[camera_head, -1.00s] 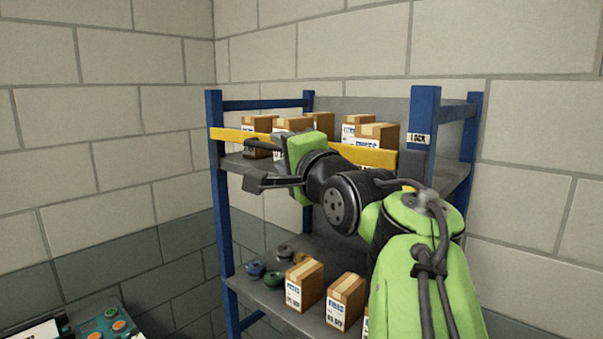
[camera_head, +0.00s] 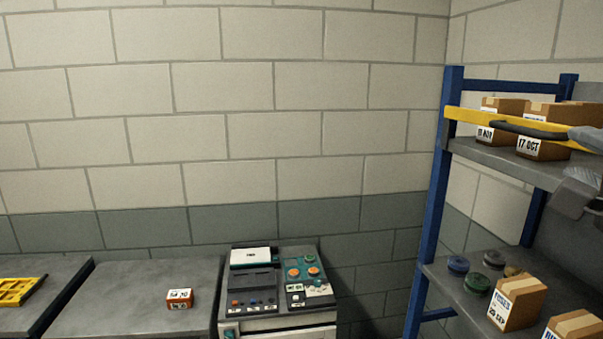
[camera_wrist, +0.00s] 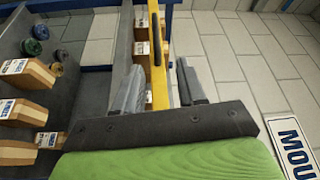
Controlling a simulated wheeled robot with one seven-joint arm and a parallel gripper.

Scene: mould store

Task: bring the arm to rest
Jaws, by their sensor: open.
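My gripper (camera_wrist: 160,82) is open and empty in the wrist view, with its two grey fingers spread apart. A yellow bar (camera_wrist: 160,91) with a dark handle (camera_wrist: 155,47) shows in the gap between them. I cannot tell how far the bar lies from the fingertips. In the head view only the grey fingers of my gripper (camera_head: 580,165) show at the right edge, close to the yellow bar (camera_head: 466,114) and its dark handle (camera_head: 522,128). The rest of my arm is out of that view.
A blue-post shelf rack (camera_head: 432,210) holds boxes on two levels, including a lower box (camera_head: 517,303) beside several small round pieces. Left of it stand a control unit (camera_head: 280,278) and a grey bench (camera_head: 130,295) with a small orange-brown block (camera_head: 180,299). A brick wall is behind.

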